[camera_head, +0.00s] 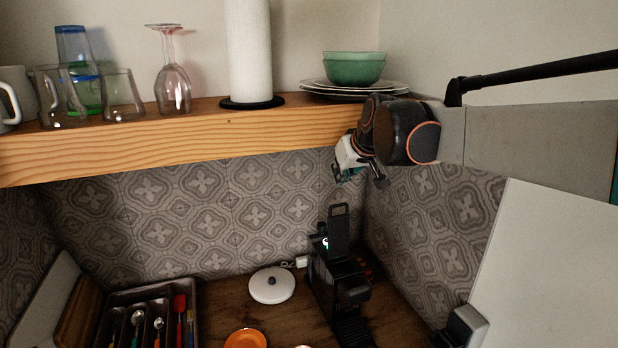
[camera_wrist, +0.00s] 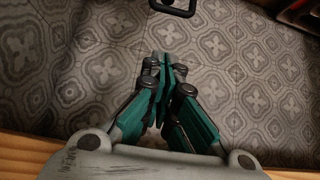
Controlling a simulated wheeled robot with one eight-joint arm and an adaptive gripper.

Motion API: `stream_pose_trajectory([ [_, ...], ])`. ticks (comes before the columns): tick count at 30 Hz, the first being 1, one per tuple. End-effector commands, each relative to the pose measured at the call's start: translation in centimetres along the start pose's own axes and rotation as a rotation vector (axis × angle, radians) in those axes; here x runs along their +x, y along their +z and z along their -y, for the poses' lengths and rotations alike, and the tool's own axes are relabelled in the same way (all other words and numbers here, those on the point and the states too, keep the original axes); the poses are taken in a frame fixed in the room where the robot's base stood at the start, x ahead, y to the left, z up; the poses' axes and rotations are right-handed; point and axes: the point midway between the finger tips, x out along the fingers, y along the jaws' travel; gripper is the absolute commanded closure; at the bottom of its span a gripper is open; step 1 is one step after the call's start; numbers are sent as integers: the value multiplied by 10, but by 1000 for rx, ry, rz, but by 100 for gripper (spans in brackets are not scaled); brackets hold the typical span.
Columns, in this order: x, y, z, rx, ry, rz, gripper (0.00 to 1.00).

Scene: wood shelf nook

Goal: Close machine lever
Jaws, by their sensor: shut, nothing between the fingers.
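The black coffee machine (camera_head: 345,290) stands on the wooden counter in the head view. Its black lever (camera_head: 339,232) stands raised, with a loop-shaped handle at its top. A dark loop, which looks like the lever handle (camera_wrist: 174,10), shows at the top edge of the wrist view. My gripper (camera_head: 345,176) is above the machine, near the shelf's front edge and apart from the lever. In the wrist view my gripper (camera_wrist: 168,62) has its teal fingers together, with nothing between them. My arm comes in from the right.
The wooden shelf (camera_head: 180,142) holds glasses, a paper towel roll (camera_head: 248,55) and green bowls (camera_head: 353,70) on plates, close to my arm. A white round lid (camera_head: 272,285) and cutlery tray (camera_head: 130,290) are left of the machine. The tiled wall (camera_head: 200,215) is behind.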

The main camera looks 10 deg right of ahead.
Motion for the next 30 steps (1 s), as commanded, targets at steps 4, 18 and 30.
stream_pose_trajectory([
  [4,31,1,0,0,-1,0,100],
  [18,67,14,0,1,0,0,100],
  [30,52,32,0,1,0,0,100],
])
